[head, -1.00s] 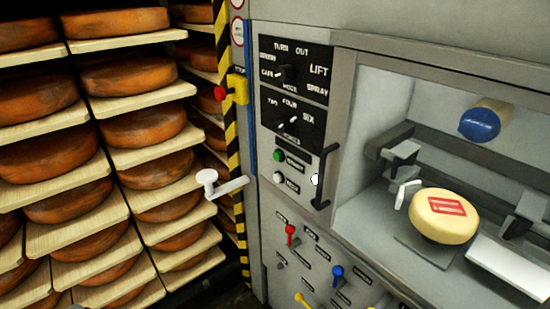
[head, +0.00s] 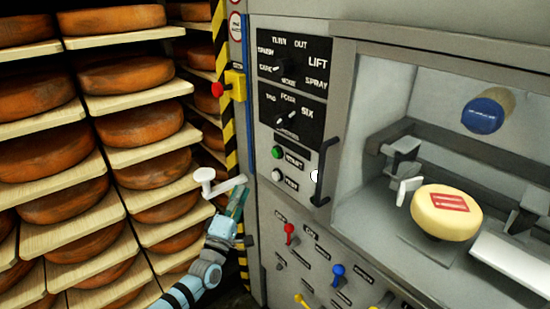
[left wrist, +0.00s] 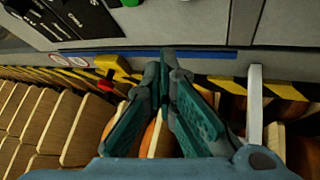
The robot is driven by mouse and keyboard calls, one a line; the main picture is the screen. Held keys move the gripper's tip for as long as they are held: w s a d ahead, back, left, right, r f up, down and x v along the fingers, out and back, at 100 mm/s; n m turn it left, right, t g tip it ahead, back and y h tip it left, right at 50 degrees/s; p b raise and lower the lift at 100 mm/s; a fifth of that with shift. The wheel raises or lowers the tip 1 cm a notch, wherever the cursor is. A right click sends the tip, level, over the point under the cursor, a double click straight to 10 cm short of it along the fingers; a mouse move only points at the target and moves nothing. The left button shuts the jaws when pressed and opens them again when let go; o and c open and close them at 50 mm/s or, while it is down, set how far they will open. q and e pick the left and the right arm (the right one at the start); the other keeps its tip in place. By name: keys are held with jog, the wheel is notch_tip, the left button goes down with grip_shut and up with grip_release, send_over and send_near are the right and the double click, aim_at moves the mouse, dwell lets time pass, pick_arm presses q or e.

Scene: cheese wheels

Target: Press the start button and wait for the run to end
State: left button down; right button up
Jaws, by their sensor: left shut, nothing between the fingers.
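The green start button (head: 278,152) sits on the grey machine's front panel, below two black dial plates. A white button (head: 276,174) is just under it. My left gripper (head: 240,193) is shut and empty, pointing up, to the left of and lower than the green button, apart from it. In the left wrist view its teal fingers (left wrist: 166,62) meet at the tips in front of the panel edge. A green spot at the top edge there may be the button. Behind the machine's window a pale cheese wheel (head: 440,224) with a red label lies on a support. My right gripper is not in view.
A white crank handle (head: 220,187) is close beside my left gripper; it also shows in the left wrist view (left wrist: 255,105). A red knob on a yellow box (head: 236,86) is above. A black door handle (head: 325,170) is right of the buttons. Cheese shelves (head: 60,205) fill the left.

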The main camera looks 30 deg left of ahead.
aim_at(276, 153)
pick_arm(q)
notch_tip(276, 153, up, 7)
jog(key=n+t+y, duration=0.1)
jog(key=n+t, duration=0.1)
jog(key=n, duration=0.1)
jog(key=shift+s+a+r+y, duration=0.2)
jog(key=shift+s+a+y, duration=0.05)
jog(key=shift+a+y, duration=0.15)
jog(key=w+d+b, duration=0.2)
jog(key=w+b, duration=0.3)
jog(key=w, duration=0.3)
jog(key=shift+w+d+b, duration=0.25)
jog(key=shift+d+b, duration=0.05)
jog(key=shift+b, duration=0.1)
dwell(0.6)
jog(key=shift+w+d+b, duration=0.1)
jog(key=shift+w+b, duration=0.3)
